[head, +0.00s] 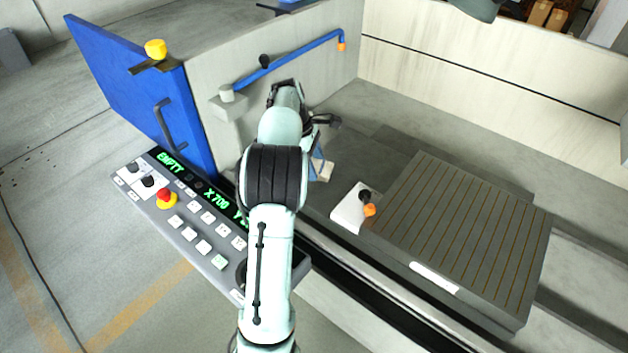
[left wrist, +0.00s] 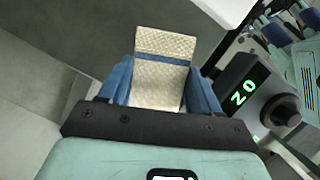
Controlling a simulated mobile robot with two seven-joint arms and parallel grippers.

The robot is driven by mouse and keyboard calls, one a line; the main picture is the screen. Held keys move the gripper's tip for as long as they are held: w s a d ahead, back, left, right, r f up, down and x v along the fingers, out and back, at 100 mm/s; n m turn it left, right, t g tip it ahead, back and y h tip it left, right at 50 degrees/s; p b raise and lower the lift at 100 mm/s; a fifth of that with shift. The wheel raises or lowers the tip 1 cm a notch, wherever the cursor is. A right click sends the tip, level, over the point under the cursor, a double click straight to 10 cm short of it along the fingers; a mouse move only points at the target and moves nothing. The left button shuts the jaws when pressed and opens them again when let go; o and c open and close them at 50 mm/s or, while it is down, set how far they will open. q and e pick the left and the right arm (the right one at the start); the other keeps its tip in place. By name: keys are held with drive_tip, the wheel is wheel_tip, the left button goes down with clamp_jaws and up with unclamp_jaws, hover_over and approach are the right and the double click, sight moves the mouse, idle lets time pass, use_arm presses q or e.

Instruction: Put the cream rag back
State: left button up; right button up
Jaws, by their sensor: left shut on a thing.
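The cream rag (left wrist: 159,82) is a quilted, pale cloth, held between the blue fingers of my left gripper (left wrist: 160,92) in the left wrist view. My left gripper is shut on it, and the rag's upper part sticks out past the fingers. In the head view my left gripper (head: 318,166) is inside the machine's work area, mostly behind my arm. A small cream bit of the rag (head: 326,171) shows at the fingertips there. I cannot tell whether the rag touches the surface below.
A slatted grey table (head: 460,230) stands to the right, with a white block (head: 350,208) at its left corner. A control panel (head: 190,215) and an open blue door (head: 140,85) are at the left. A blue pipe (head: 300,52) runs along the back wall.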

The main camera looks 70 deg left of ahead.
sight(314, 186)
use_arm(q)
drive_tip(key=shift+f+b, duration=0.4)
drive_tip(key=shift+f, duration=2.35)
drive_tip(key=shift+f, duration=0.1)
drive_tip(key=o, duration=0.9)
drive_tip(key=shift+o, duration=0.2)
drive_tip(key=p+v, duration=0.2)
drive_tip(key=v, duration=1)
